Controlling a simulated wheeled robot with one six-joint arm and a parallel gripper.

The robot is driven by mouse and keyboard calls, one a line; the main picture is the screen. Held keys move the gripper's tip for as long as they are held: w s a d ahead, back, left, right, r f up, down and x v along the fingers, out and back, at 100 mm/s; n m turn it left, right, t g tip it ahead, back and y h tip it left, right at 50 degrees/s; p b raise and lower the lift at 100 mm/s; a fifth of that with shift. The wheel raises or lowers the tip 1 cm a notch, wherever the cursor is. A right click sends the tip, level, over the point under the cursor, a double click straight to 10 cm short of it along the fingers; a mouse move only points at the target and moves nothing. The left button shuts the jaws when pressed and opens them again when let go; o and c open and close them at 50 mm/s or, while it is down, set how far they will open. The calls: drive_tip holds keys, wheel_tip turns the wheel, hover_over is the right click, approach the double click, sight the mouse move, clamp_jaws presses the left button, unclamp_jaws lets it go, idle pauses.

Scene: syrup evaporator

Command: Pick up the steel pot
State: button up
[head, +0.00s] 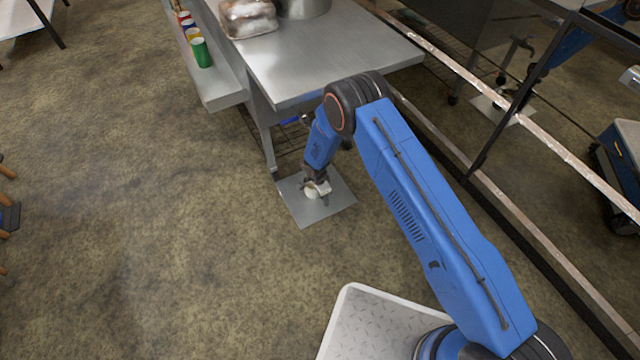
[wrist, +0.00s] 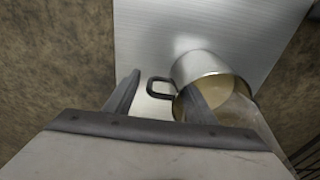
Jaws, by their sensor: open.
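A small steel pot (wrist: 205,75) with a black loop handle (wrist: 158,88) and something pale inside stands on a flat grey metal plate (wrist: 210,25). It appears tilted in the wrist view. In the head view the pot (head: 312,191) is small and partly covered by my gripper (head: 318,187). In the wrist view my gripper (wrist: 160,103) is open, with the handle between its two fingers. The right finger overlaps the pot's near side. I cannot tell whether either finger touches it.
A steel table (head: 330,50) stands just beyond, carrying a foil-like block (head: 248,18) and a larger steel vessel (head: 305,8). Its side shelf (head: 222,92) holds several coloured cups or cans (head: 200,52). A rail (head: 480,170) runs along the right.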

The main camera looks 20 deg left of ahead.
drive_tip(key=shift+c, duration=0.6)
clamp_jaws()
drive_tip(key=shift+w+r, duration=0.1)
drive_tip(key=shift+r, duration=0.1)
